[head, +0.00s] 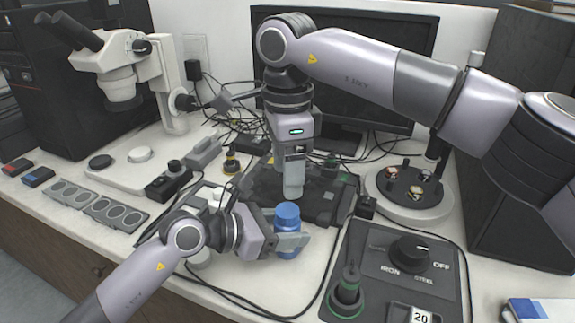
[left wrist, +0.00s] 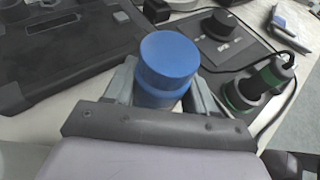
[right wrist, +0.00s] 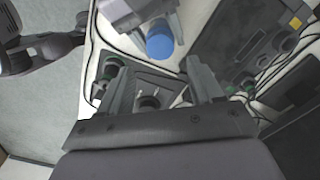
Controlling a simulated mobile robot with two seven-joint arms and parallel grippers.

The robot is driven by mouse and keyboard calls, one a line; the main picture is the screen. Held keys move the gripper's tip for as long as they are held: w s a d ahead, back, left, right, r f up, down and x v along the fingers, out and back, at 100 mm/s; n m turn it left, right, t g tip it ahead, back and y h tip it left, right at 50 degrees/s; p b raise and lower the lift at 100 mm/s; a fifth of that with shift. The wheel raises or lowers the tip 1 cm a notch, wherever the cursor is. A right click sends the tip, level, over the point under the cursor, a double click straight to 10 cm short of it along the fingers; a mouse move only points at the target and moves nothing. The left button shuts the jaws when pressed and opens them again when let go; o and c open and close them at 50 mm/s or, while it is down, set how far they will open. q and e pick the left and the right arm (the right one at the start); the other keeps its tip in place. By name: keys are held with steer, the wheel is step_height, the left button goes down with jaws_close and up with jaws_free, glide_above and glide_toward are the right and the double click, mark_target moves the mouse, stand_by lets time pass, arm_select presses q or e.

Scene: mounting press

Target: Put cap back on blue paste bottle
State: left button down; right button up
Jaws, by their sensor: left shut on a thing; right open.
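The blue paste bottle (head: 287,250) stands upright at the front of the bench, with the blue cap (head: 287,213) on its top. In the left wrist view the cap (left wrist: 168,58) sits over the bottle neck and looks level; whether it is screwed tight cannot be told. My left gripper (head: 290,241) is shut around the bottle below the cap. My right gripper (head: 293,190) points down just above and behind the cap, open and empty. The right wrist view shows the cap (right wrist: 159,42) beyond its open fingers, apart from them.
A dark device (head: 318,205) lies behind the bottle. A soldering station (head: 385,275) with a knob and a green-ringed iron holder (head: 347,295) stands to the right. A microscope (head: 125,75) is at the back left, a round stand (head: 408,205) at the right. Cables cross the bench.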

mark_target(287, 211)
steer(key=shift+r+n, duration=0.1)
steer(key=shift+n, duration=0.8)
steer(key=shift+f, duration=4)
steer(key=c, duration=1.1)
steer(key=m, duration=0.5)
steer(key=shift+m, duration=0.4)
steer(key=m, duration=0.4)
steer(key=shift+m, duration=0.3)
